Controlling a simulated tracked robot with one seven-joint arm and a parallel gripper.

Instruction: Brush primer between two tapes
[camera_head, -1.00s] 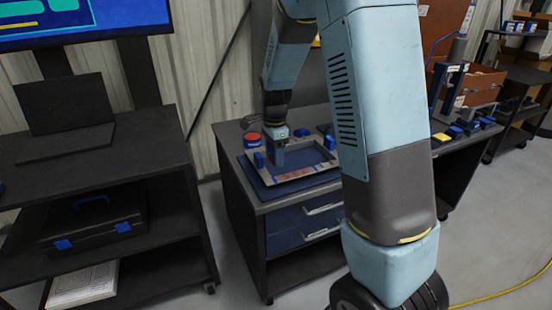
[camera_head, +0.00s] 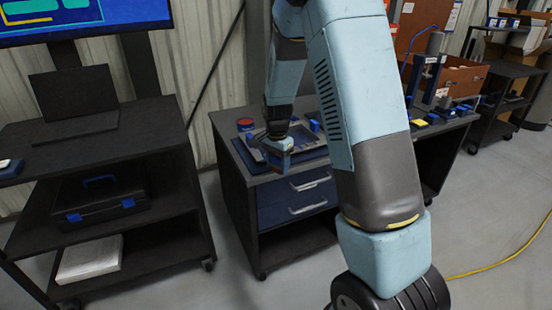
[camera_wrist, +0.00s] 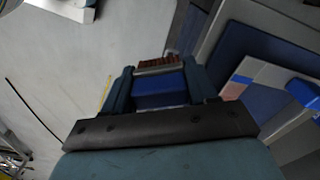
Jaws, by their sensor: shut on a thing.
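My gripper (camera_head: 279,148) is shut on a brush, over the front left part of the bench in the head view. In the wrist view the brush shows a blue body (camera_wrist: 160,90), a pale metal band and brown bristles (camera_wrist: 160,63) between my fingers. The framed panel (camera_wrist: 262,78) is at the right of the wrist view, apart from the bristles. It carries a strip of blue tape (camera_wrist: 241,79) and a reddish area beside it. The second tape cannot be made out. My arm hides part of the panel in the head view.
A red-topped can (camera_head: 245,123) stands at the back left of the workbench (camera_head: 236,158). A blue block (camera_wrist: 303,92) sits at the panel's edge. A dark shelf cart (camera_head: 105,155) stands at the left. Open floor lies between the cart and the bench.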

